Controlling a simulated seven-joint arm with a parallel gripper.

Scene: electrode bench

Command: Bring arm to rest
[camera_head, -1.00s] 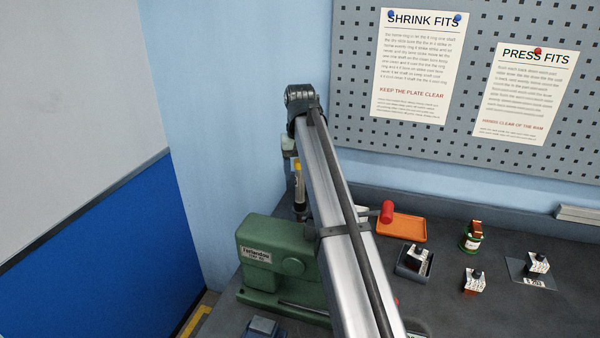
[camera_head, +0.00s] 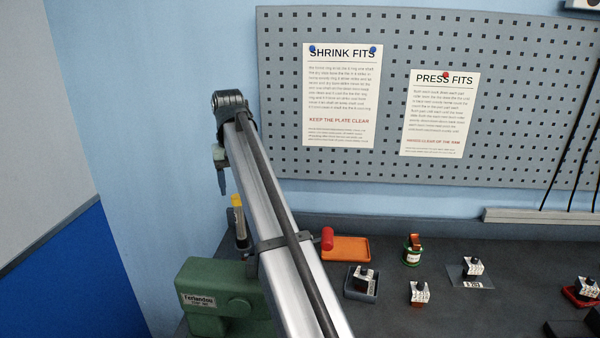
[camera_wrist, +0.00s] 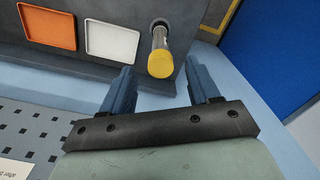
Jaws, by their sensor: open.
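My arm rises from the bottom of the head view to a dark joint at upper left. My gripper (camera_head: 223,185) hangs below that joint, small and partly behind the arm. In the wrist view my gripper (camera_wrist: 160,80) shows two blue fingers spread apart with nothing held between them. A yellow-ended cylinder (camera_wrist: 160,62) shows beyond the fingers, apart from them. Its yellow part also shows in the head view (camera_head: 237,200), below and right of the gripper.
A green machine (camera_head: 232,298) stands at lower left, partly hidden by my arm. An orange tray (camera_head: 352,246), a red knob (camera_head: 327,238) and several small parts lie to the right. A white tray (camera_wrist: 112,42) shows in the wrist view. A pegboard (camera_head: 520,100) backs the bench.

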